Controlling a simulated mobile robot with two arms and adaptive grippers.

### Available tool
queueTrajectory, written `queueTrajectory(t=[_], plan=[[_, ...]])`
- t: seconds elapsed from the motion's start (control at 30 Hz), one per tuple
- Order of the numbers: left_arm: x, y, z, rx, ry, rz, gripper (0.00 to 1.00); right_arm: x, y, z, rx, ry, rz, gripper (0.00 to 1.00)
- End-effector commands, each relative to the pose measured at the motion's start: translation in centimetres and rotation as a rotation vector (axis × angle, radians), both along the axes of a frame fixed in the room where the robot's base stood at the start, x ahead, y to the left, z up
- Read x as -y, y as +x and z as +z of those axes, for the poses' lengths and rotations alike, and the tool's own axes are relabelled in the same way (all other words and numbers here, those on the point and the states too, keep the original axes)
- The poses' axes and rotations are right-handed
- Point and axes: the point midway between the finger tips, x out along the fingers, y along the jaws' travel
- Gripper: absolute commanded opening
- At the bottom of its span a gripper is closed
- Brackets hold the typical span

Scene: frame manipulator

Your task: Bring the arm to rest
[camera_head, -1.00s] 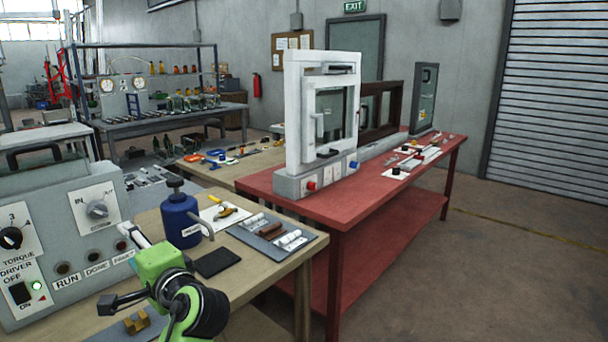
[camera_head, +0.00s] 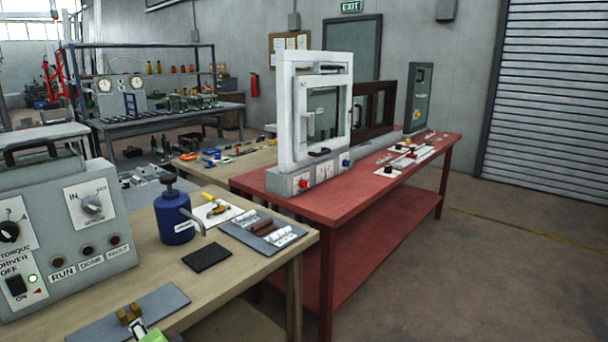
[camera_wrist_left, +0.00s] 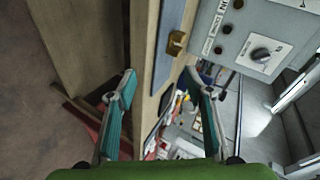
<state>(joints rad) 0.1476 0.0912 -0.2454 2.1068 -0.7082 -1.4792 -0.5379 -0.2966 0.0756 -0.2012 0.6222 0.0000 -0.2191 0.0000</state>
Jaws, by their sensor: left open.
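My left gripper (camera_wrist_left: 158,76) shows in the left wrist view with its two teal-padded fingers spread apart and nothing between them. Beyond the fingers are the wooden bench edge and the grey control box. My right arm is not in view.
The grey torque driver box (camera_head: 62,225), a blue bottle (camera_head: 174,222), a dark pad (camera_head: 207,257) and a brass block (camera_head: 130,314) on a grey mat (camera_head: 165,303) occupy the wooden bench. A red table (camera_head: 370,195) carries a white frame (camera_head: 289,120). Floor at right is clear.

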Motion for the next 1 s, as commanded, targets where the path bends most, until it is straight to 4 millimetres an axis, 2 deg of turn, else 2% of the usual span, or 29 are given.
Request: queueTrajectory(t=[0.03, 0.1, 0.2, 0.3, 0.5, 0.7, 0.77, 0.8, 1.0], plan=[[0.5, -1.9, -2.7, -0.033, -0.071, -0.001, 0.47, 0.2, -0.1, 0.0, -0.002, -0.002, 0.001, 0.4], [1.6, -4.7, -6.3, -0.074, -0.191, 0.004, 0.47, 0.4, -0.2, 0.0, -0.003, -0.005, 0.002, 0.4], [3.5, -9.6, -10.9, -0.143, -0.374, 0.03, 0.47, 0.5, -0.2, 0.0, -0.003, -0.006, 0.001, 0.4], [5.2, -14.2, -13.9, -0.205, -0.528, 0.065, 0.47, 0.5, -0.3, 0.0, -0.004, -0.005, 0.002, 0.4], [8.1, -21.2, -16.9, -0.303, -0.742, 0.141, 0.47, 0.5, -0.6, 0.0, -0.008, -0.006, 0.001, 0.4], [10.4, -26.9, -18.0, -0.388, -0.894, 0.219, 0.47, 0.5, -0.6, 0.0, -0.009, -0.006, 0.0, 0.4], [10.9, -28.0, -18.4, -0.407, -0.928, 0.239, 0.47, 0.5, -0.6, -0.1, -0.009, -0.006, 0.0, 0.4], [10.9, -27.4, -19.5, -0.407, -0.922, 0.237, 0.47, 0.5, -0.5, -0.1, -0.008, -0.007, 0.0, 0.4], [11.0, -26.4, -24.3, -0.426, -0.916, 0.243, 0.47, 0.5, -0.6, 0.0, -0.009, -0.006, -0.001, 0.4]])
